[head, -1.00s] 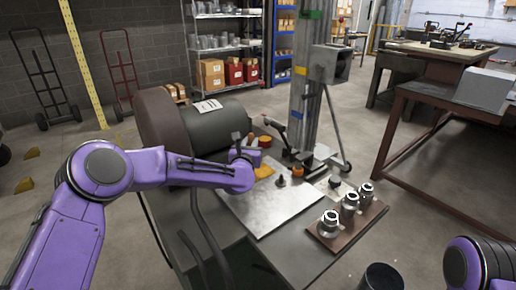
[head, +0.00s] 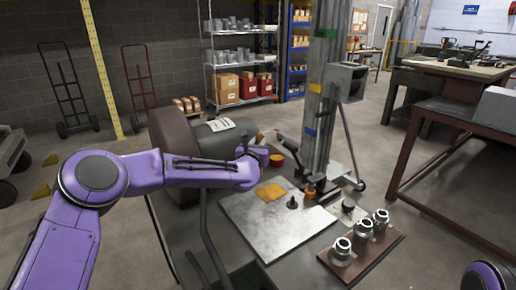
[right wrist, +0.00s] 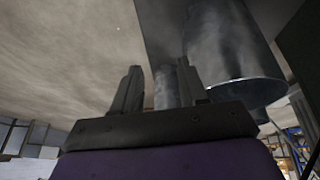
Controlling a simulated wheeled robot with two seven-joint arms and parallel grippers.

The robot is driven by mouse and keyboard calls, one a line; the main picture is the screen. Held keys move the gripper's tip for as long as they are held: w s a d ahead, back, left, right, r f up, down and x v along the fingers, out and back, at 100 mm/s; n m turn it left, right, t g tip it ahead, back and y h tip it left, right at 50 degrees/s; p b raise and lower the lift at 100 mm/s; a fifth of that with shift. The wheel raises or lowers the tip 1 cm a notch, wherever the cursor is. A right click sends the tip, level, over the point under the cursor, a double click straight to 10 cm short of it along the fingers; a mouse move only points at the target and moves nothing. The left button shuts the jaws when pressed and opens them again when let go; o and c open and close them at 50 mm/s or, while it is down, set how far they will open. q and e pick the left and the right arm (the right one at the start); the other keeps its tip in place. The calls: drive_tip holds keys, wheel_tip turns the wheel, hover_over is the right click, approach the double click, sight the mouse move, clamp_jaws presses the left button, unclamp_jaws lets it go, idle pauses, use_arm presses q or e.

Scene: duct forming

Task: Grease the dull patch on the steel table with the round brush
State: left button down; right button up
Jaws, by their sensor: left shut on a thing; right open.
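The steel table (head: 265,235) shows as a bright metal sheet in the middle of the head view. An orange-yellow patch or cloth (head: 270,192) lies at its far edge; I cannot clearly pick out a dull patch. My left gripper (head: 258,154) is beyond the sheet's far left edge, shut on what looks like the round brush (head: 261,138). Only a small pale part of it shows; its bristles are hidden. My right gripper (right wrist: 160,92) is open and empty in the right wrist view, pointing up towards the ceiling.
A small dark knob-like piece (head: 292,203) stands on the sheet. An orange-topped pot (head: 276,160) is just right of my left gripper. Several metal fittings stand on a brown board (head: 372,255) at the right. A grey column (head: 320,110) rises behind. The sheet's near part is clear.

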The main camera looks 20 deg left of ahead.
use_arm(q)
drive_tip(key=shift+r, duration=0.85)
drive_tip(key=shift+s+d, duration=0.1)
